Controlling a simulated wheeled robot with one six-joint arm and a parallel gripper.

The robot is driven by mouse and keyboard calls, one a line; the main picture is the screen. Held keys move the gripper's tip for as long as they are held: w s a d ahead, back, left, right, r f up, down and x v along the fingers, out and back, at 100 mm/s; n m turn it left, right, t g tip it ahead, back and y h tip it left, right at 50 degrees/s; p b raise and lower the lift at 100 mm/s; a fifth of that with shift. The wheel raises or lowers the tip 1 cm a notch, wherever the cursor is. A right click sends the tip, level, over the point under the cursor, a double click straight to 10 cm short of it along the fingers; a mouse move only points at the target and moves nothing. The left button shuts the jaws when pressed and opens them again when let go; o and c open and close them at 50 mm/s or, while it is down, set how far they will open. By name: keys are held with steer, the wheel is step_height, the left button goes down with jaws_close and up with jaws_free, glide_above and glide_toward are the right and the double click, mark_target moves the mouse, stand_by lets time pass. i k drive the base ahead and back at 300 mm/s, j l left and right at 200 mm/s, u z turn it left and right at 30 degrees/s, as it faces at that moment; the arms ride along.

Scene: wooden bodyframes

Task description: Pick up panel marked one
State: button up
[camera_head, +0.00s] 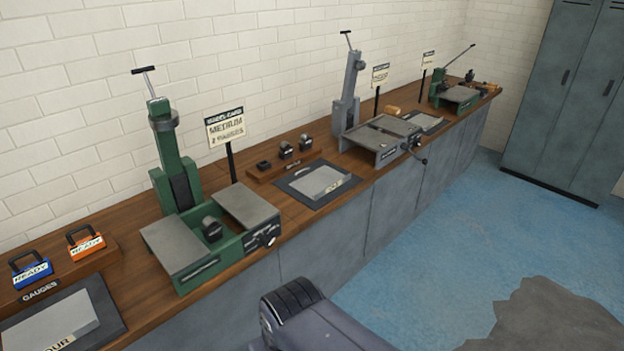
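A light grey panel (316,179) lies flat on a dark mat (299,190) in the middle of the bench. It has a small cream label near its right edge, too small to read for certain. Another grey panel (48,322) lies on a dark mat at the lower left, cut off by the picture edge. Its label appears to end in "OUR". A third grey panel (424,121) lies farther along the bench, and no marking on it can be read. My gripper is not in view. A dark grey part at the bottom centre looks like my own body.
A green press (177,183), a grey press (347,102) and a far green press (440,90) stand along the wooden bench (290,226). Blue (33,272) and orange (85,244) gauges sit at left. Open blue floor (450,240) lies right, with grey lockers (567,100) behind.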

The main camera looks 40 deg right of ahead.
mark_target(318, 182)
steer(key=i+l+z, duration=0.35)
steer(key=i+l, duration=1.15)
